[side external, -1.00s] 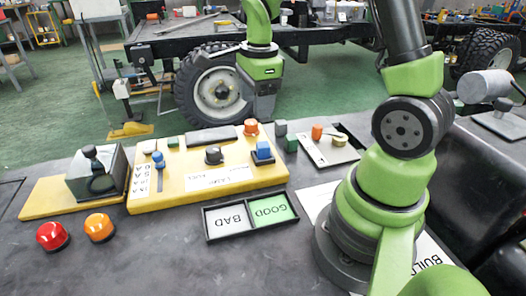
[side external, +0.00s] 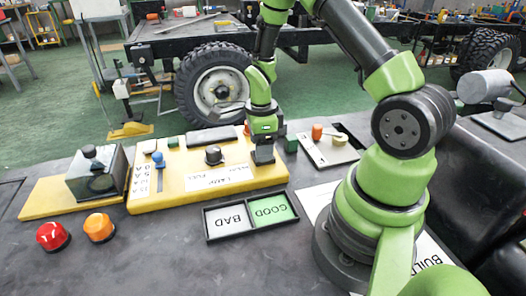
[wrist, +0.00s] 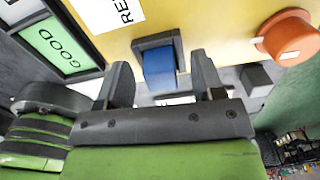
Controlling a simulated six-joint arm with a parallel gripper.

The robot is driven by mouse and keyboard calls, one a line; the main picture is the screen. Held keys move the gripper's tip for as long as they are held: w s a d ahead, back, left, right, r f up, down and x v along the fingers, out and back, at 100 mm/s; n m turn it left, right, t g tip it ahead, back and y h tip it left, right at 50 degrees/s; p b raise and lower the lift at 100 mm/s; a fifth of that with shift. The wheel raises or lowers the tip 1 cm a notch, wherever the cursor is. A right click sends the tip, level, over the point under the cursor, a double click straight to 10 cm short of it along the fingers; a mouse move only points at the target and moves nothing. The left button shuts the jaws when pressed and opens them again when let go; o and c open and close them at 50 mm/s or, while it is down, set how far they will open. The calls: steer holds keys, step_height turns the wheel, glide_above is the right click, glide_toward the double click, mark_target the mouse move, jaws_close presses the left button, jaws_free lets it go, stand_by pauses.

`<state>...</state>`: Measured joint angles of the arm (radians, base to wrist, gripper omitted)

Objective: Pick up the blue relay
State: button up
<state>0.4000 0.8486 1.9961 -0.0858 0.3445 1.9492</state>
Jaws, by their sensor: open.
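The blue relay (wrist: 160,72) sits in a dark grey socket on the yellow board (side external: 200,203), seen in the wrist view just beyond and between my fingertips. In the side view my gripper (side external: 262,158) hangs pointing down over the right part of the board and hides the relay. In the wrist view my gripper (wrist: 163,80) is open, with one finger on each side of the relay. I cannot tell whether the fingers touch it.
An orange knob (wrist: 290,38) stands near the relay. A black tray (side external: 250,215) with GOOD and BAD halves lies in front of the board.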

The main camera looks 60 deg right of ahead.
steer(key=shift+f, duration=0.2)
steer(key=c, duration=1)
steer(key=shift+r, duration=0.1)
